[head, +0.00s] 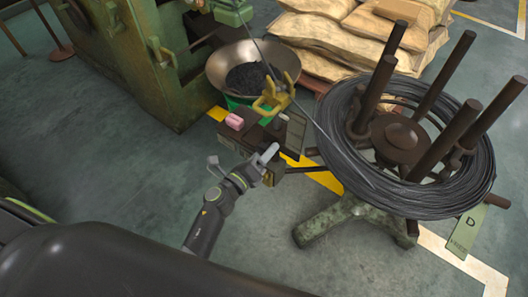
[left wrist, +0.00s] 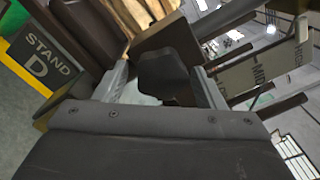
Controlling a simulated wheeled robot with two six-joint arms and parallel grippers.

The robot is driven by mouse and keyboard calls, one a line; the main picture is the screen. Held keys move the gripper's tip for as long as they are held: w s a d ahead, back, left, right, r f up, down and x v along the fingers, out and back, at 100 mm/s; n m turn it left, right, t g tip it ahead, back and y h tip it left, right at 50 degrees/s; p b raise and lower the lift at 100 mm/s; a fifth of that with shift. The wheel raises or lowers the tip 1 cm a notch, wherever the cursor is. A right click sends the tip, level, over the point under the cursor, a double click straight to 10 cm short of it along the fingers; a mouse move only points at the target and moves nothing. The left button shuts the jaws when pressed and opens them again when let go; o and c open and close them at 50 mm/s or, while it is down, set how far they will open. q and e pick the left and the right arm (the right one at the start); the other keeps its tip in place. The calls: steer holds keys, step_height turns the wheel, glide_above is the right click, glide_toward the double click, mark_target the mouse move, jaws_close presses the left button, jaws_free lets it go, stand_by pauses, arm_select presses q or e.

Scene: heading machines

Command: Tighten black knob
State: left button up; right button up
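The black knob (left wrist: 165,76) shows in the left wrist view, dark and lobed, in front of a brown block. My left gripper (left wrist: 163,88) has one finger on each side of it. The fingers are spread, with a gap at the left finger and the right finger close to the knob's edge. I cannot tell whether the right finger touches it. In the head view my left gripper (head: 266,160) is at the small stand beside the wire coil, and the knob is hidden there. My right gripper is not in view.
A black wire coil (head: 465,185) lies on a reel with upright brown posts, right of my gripper. A pan (head: 285,62) of dark parts, a pink block (head: 234,122) and a green machine (head: 130,60) are behind. A stand sign (left wrist: 50,58) shows left.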

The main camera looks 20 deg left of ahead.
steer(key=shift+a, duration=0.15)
arm_select(q)
steer(key=b+v, duration=0.1)
steer(key=v, duration=1.6)
steer(key=shift+s, duration=0.15)
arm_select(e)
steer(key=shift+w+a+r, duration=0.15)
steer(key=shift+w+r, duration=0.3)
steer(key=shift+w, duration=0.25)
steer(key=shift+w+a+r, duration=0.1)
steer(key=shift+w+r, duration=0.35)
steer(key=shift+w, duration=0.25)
arm_select(q)
steer(key=shift+a, duration=0.1)
